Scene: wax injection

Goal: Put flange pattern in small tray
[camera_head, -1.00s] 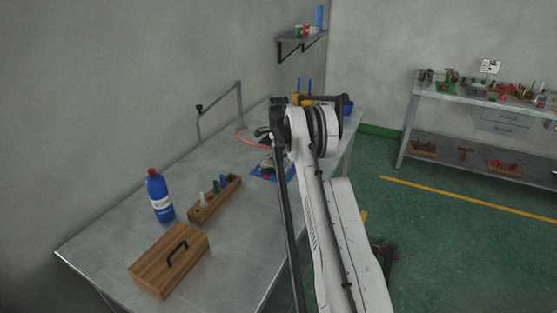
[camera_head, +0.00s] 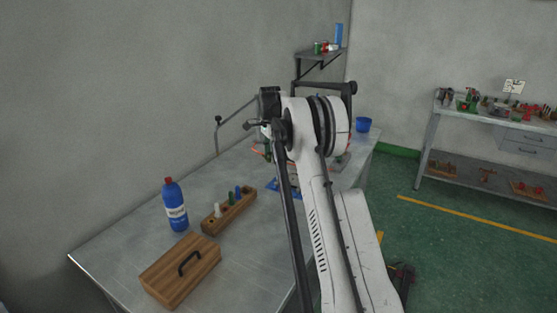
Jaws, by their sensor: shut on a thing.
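My gripper (camera_head: 262,136) shows only in part, small and dark, left of my arm's upper joint and above the far part of the metal table (camera_head: 240,262). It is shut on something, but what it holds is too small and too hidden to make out. I cannot pick out the flange pattern. My arm covers much of the table's far end. A blue mat (camera_head: 271,186) lies below my gripper, partly behind the arm. I cannot make out a small tray for certain.
On the table stand a blue bottle (camera_head: 175,208) with a red cap, a wooden block (camera_head: 236,206) with several pegs, and a wooden lidded box (camera_head: 178,277). A blue bowl (camera_head: 363,125) is at the far end. A wall shelf (camera_head: 320,54) and a cluttered bench (camera_head: 470,116) are beyond.

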